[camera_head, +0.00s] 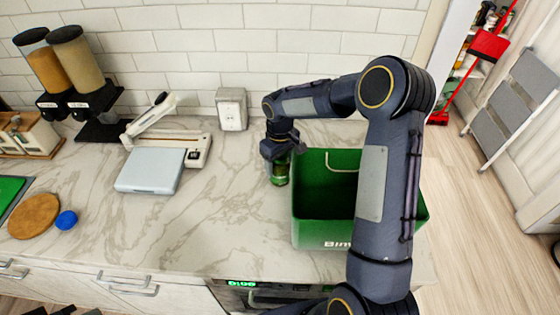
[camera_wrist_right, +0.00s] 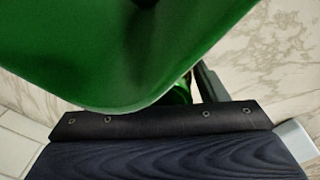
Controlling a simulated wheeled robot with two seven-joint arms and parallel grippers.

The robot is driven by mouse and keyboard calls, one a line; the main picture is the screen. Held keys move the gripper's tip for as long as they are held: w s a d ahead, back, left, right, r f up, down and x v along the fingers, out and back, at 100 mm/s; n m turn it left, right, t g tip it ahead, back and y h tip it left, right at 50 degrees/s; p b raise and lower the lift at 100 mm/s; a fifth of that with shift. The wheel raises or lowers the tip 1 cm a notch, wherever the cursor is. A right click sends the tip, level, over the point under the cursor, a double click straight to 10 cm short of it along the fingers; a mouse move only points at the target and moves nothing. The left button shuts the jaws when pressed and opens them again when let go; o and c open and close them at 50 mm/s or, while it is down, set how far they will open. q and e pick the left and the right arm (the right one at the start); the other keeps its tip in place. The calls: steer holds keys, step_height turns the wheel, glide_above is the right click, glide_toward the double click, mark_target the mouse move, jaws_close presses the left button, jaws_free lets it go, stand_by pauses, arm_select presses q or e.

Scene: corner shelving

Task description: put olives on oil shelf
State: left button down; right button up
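A green jar (camera_head: 280,172), which looks like the olives, stands on the marble counter just left of the green bin. My right gripper (camera_head: 281,153) reaches down over the jar from above, at its upper part. In the right wrist view a sliver of green (camera_wrist_right: 183,92) shows beside a dark finger (camera_wrist_right: 210,84), and the bin wall covers much of the picture. The finger gap is hidden, so I cannot tell whether the gripper is closed on the jar. My left gripper is not in view. No shelf is readably marked for oil.
The green bin (camera_head: 320,232) stands close to the right of the jar, under my right arm. A scale (camera_head: 150,170), a wall socket box (camera_head: 231,108) and dispensers (camera_head: 75,65) are to the left.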

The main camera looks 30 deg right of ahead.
steer(key=shift+o, duration=1.1)
